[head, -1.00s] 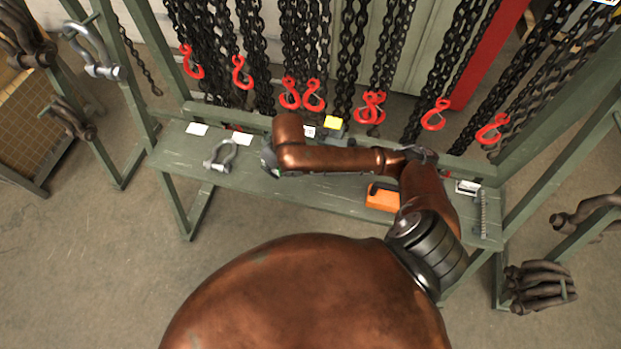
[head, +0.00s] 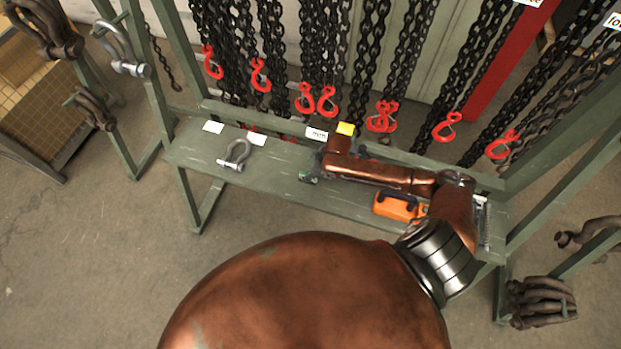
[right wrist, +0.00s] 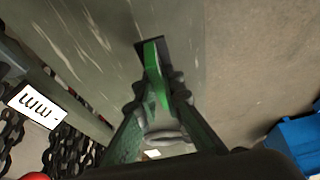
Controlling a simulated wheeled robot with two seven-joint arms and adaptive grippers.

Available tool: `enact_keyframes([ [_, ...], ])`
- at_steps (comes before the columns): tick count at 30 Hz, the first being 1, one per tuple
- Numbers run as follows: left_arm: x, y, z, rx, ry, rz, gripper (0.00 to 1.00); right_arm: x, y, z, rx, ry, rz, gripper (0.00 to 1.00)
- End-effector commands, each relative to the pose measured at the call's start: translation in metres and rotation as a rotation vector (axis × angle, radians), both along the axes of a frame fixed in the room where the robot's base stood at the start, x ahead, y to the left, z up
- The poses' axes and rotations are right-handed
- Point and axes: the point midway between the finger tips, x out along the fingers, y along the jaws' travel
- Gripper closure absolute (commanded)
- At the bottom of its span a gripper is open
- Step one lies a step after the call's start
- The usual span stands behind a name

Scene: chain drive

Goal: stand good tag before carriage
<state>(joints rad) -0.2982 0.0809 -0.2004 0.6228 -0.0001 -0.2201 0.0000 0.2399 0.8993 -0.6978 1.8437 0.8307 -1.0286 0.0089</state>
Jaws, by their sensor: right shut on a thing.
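My right gripper (head: 310,178) is over the front part of the green bench shelf, right of a grey shackle (head: 236,155). In the right wrist view its fingers (right wrist: 157,98) are shut on a narrow green tag (right wrist: 155,72) with a dark foot (right wrist: 150,46). The foot is over the shelf surface; I cannot tell whether it touches. In the head view only a small green bit of the tag shows by the fingertips. I cannot make out for certain which thing is the carriage. My left gripper is not in view.
The shelf (head: 275,185) holds an orange box (head: 398,207) under my right arm, white cards (head: 213,127) and a yellow block (head: 345,128) at the back. Chains with red hooks (head: 327,101) hang behind. A blue thing (right wrist: 298,140) shows in the wrist view.

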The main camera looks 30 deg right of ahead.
Motion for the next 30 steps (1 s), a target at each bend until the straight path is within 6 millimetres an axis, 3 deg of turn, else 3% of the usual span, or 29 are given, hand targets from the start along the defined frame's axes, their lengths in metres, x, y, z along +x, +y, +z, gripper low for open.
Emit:
enact_keyframes([
  [9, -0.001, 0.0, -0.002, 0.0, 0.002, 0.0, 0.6, 0.012, -0.018, -0.025, 0.0, 0.0, -0.001, 1.0],
  [15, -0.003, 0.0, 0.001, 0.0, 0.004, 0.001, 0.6, 0.012, -0.017, -0.051, 0.0, -0.001, 0.0, 1.0],
  [27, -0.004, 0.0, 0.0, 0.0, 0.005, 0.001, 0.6, 0.011, -0.017, -0.058, -0.001, -0.001, 0.001, 1.0],
  [28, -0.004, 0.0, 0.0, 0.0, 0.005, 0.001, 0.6, 0.011, -0.017, -0.058, 0.0, 0.0, 0.001, 0.91],
  [30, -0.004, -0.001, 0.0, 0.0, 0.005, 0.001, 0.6, 0.011, -0.017, -0.058, -0.001, -0.001, 0.001, 0.87],
])
